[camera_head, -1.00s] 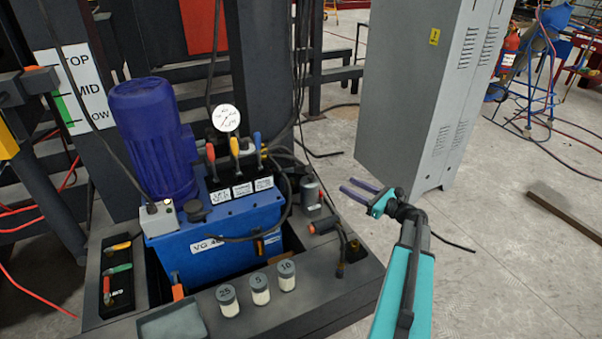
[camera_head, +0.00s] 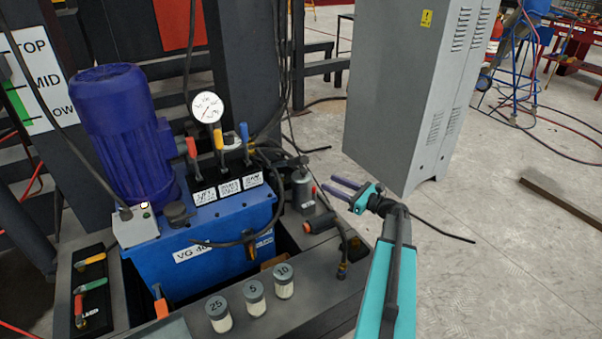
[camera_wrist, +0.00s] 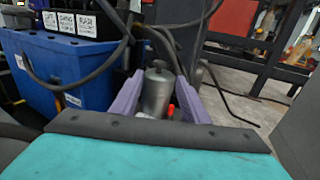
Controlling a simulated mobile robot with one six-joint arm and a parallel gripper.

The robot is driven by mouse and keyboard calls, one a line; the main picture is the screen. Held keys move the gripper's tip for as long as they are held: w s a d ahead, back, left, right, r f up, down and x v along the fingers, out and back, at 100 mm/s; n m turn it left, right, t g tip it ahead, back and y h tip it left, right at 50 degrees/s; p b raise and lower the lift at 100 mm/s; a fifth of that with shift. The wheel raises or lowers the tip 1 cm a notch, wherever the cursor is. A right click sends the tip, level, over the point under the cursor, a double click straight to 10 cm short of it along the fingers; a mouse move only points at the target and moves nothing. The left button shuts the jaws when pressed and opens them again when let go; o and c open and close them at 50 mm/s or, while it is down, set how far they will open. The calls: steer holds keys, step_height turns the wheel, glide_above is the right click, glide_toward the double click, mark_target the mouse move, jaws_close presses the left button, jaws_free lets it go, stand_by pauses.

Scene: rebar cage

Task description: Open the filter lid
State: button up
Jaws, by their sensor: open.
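A grey metal filter canister (camera_head: 302,190) stands on the dark base to the right of the blue tank. Its rounded lid with a small knob (camera_wrist: 158,66) shows in the wrist view and looks closed. My gripper (camera_head: 334,187) is open and empty, its purple fingers pointing left toward the canister with a gap left between them in the head view. In the wrist view the canister body (camera_wrist: 157,95) appears between the two fingers, farther off. The lower part of the canister is hidden by my gripper there.
The blue tank (camera_head: 190,255) carries a purple motor (camera_head: 120,135), a gauge (camera_head: 207,107) and coloured levers. Jars marked 25 (camera_head: 218,314), 5 (camera_head: 255,298) and 10 (camera_head: 283,281) stand in front. Black hoses run near the canister. A grey cabinet (camera_head: 400,100) stands behind my gripper.

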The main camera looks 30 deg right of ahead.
mark_target(304, 170)
steer(key=shift+w, duration=0.1)
steer(key=b+x, duration=0.3)
steer(key=x, duration=1)
steer(key=shift+w+a, duration=0.15)
steer(key=shift+w, duration=0.15)
jaws_close()
